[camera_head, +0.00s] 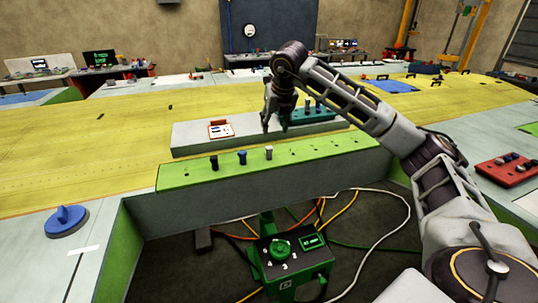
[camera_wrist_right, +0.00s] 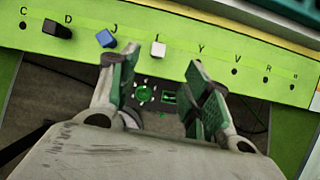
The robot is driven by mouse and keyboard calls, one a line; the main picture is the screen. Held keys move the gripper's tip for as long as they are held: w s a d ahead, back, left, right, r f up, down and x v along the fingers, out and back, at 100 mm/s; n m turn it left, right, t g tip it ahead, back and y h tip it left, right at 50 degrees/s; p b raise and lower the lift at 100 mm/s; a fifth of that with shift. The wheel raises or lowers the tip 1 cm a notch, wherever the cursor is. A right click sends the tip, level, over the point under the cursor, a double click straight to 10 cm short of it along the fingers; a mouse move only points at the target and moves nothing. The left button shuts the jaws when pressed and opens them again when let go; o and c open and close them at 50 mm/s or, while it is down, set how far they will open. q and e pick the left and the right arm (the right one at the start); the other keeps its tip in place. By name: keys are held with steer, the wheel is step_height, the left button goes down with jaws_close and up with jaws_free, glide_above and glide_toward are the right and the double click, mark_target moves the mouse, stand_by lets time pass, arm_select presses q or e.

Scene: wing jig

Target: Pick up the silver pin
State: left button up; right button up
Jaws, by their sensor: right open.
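The silver pin (camera_head: 269,153) stands in the green strip (camera_head: 330,148) on the near edge of the bench, right of a blue pin (camera_head: 242,157) and a black pin (camera_head: 213,162). The silver pin (camera_wrist_right: 158,48) also shows in the right wrist view, by the letter I, just past the gap between my fingers. My right gripper (camera_head: 276,128) is open and empty, held above the strip near the silver pin and apart from it. Its spread fingers with green pads show in the wrist view (camera_wrist_right: 160,78). My left gripper is not in view.
A grey raised block (camera_head: 190,142) behind the strip carries a white-and-red card (camera_head: 221,130) and a teal block (camera_head: 318,115) with dark pins. A blue disc with a handle (camera_head: 66,218) lies at left, a red tray (camera_head: 508,168) at right. A green control box (camera_head: 290,262) stands below.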

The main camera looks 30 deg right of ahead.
mark_target(269, 147)
steer(key=shift+s+a+n, duration=0.1)
steer(key=shift+n, duration=0.3)
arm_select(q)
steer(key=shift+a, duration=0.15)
arm_select(e)
steer(key=p+x, duration=0.1)
steer(key=x, duration=0.7)
steer(key=shift+f, duration=0.25)
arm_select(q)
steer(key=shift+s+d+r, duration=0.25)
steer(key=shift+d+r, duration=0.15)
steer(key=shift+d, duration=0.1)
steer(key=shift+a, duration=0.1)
